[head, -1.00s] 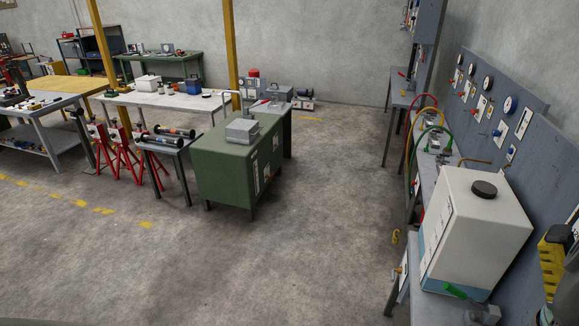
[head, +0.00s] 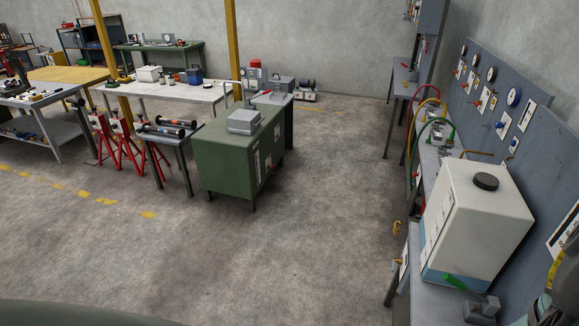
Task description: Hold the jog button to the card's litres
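No jog button can be made out in the head view. A white card (head: 565,229) is cut off at the right edge, and its writing is not legible. Smaller pale cards (head: 526,115) hang on the grey wall panel, also too small to read. A white tank (head: 477,225) with a black cap and a blue lower band stands on the right bench. A valve with a green handle (head: 456,283) sits at its foot. My gripper is not recognisable in view. A grey and yellow shape fills the bottom right corner, and I cannot tell what it is.
A green cabinet (head: 226,162) with a grey box on top stands mid-floor. A small table (head: 171,138) with two rollers and red stands (head: 124,150) are to its left. Gauges and coloured hoses (head: 442,135) line the right bench. The floor (head: 310,230) between is clear.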

